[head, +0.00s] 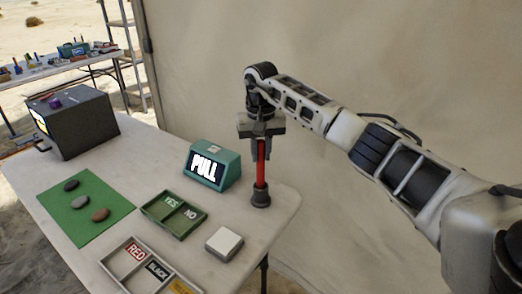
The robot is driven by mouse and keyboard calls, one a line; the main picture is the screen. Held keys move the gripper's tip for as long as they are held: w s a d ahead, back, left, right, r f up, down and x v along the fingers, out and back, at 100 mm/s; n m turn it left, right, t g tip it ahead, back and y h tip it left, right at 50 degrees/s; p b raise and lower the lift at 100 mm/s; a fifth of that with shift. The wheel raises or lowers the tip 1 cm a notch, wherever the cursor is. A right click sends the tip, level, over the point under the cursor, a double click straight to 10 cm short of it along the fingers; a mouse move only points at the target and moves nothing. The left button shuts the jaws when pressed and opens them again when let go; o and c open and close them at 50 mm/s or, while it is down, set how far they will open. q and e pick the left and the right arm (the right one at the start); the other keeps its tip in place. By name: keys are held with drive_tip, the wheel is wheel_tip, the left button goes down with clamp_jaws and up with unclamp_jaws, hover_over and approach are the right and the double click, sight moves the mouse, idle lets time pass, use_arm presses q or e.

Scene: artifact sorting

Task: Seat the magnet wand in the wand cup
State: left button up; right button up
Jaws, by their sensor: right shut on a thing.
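The magnet wand (261,172) is a red upright rod. My right gripper (262,152) is shut on its upper part from above, and its fingers hide the top. The wand cup (261,199) is a small dark grey cup near the table's right corner. The wand's lower end meets the cup's mouth and looks to be in it; how deep it sits is hidden. My left gripper is out of view.
On the white table (150,165) stand a teal display reading PULL (213,165), a green YES/NO tray (175,214), a grey labelled tray (147,265), a white-topped block (224,243), a green mat (85,209) with stones, and a dark box (72,123).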

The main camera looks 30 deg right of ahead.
drive_tip(key=shift+f, duration=0.5)
drive_tip(key=o, duration=0.9)
wheel_tip(320, 180, up, 13)
drive_tip(key=shift+r, duration=0.15)
